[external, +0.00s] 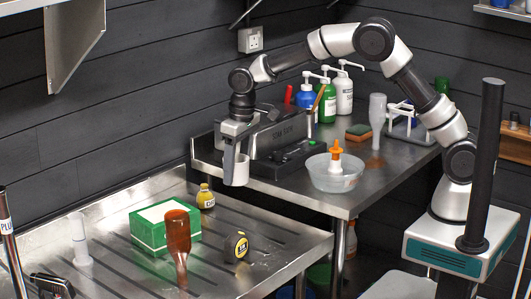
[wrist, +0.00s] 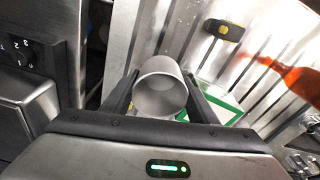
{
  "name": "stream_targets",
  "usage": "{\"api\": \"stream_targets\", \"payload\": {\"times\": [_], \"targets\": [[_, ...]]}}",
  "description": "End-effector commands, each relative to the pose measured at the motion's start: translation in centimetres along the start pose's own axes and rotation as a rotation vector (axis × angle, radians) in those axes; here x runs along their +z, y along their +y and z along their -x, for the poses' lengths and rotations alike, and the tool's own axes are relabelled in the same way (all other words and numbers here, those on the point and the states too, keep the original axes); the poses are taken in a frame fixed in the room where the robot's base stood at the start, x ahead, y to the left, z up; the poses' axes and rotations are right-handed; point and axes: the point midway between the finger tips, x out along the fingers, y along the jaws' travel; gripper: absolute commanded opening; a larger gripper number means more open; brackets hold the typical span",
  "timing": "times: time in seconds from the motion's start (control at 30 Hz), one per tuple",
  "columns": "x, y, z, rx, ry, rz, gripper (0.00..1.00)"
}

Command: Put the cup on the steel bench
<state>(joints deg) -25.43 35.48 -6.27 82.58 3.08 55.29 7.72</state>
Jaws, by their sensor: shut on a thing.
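My gripper (external: 238,138) is shut on a grey cup (external: 237,170) and holds it in the air, opening upward or nearly so. In the wrist view the cup (wrist: 160,90) sits between the two dark fingers (wrist: 161,96), and its inside looks empty. In the external view the cup appears above the gap between the ribbed steel bench (external: 275,262) at the front left and the plain steel bench (external: 385,165) at the back right. I cannot tell its exact height above them.
The ribbed bench holds a green box (external: 150,238), an amber bottle (external: 178,240), a yellow-labelled jar (external: 205,197), a tape measure (external: 237,245) and a white cylinder (external: 80,238).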

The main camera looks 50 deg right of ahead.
Motion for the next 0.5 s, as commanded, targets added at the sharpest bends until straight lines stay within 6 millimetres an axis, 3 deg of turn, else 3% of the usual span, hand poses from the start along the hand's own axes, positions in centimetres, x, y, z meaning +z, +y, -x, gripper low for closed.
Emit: {"api": "stream_targets", "payload": {"times": [0.03,0.2,0.5], "targets": [[-0.4,0.0,2.1,-0.002,0.008,0.0,0.31],[-1.0,0.0,7.4,-0.001,0.006,0.0,0.31],[-1.7,0.4,13.2,0.001,0.001,-0.006,0.31]]}}
